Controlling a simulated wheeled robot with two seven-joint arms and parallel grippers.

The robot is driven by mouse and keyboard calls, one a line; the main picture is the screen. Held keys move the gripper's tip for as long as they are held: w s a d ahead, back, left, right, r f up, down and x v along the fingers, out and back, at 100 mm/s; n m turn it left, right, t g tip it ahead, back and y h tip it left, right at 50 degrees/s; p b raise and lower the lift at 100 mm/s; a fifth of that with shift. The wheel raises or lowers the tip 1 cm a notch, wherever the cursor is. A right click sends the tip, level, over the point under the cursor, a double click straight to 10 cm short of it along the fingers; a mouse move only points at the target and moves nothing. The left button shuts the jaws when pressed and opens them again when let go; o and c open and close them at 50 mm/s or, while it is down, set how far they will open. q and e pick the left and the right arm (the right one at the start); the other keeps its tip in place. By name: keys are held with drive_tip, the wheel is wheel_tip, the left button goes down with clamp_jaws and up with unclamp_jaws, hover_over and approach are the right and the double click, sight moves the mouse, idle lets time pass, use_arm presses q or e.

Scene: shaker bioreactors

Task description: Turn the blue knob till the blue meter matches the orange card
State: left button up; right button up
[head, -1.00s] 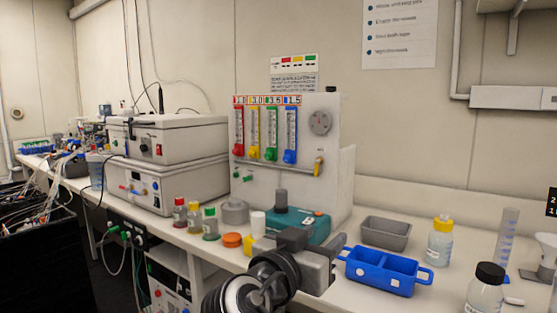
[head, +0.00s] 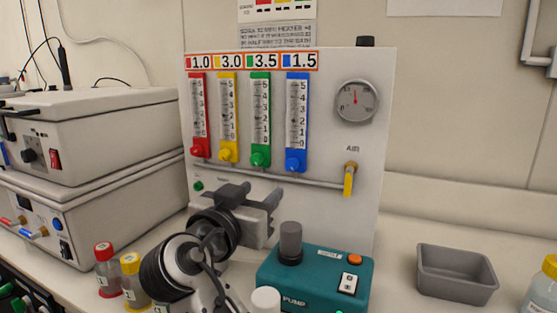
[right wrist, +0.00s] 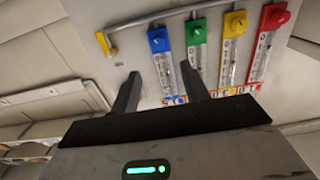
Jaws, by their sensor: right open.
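A white panel holds red, yellow, green and blue meters, each with a knob at its foot. The blue meter (head: 297,115) is rightmost, with the blue knob (head: 295,160) below it. The orange-edged card strip (head: 250,62) above reads 1.0, 3.0, 3.5 and 1.5; 1.5 is over blue. The blue meter's exact level is too small to read. My right gripper (head: 252,195) is open and empty, below and left of the blue knob in the head view. In the right wrist view the blue knob (right wrist: 156,33) lies beyond the open fingertips (right wrist: 160,70), apart from them. My left gripper is out of view.
A pipe with a yellow air valve (head: 349,178) runs below the knobs. A teal pump (head: 315,278) stands in front of the panel. Capped bottles (head: 106,270) stand at lower left, and a grey tray (head: 456,274) at right. Stacked white instruments (head: 90,135) stand at left.

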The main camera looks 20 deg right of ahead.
sight(290, 167)
drive_tip(key=p+x, duration=0.3)
drive_tip(key=x, duration=1)
drive_tip(key=shift+s+d+r+p, duration=0.15)
drive_tip(key=shift+s+p, duration=0.05)
drive_tip(key=shift+p, duration=0.2)
drive_tip(key=shift+w+d, duration=0.45)
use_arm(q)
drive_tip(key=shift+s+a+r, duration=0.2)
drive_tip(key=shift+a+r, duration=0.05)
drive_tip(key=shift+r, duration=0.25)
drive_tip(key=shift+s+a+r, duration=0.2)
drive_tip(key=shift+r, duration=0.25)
use_arm(e)
drive_tip(key=c, duration=1)
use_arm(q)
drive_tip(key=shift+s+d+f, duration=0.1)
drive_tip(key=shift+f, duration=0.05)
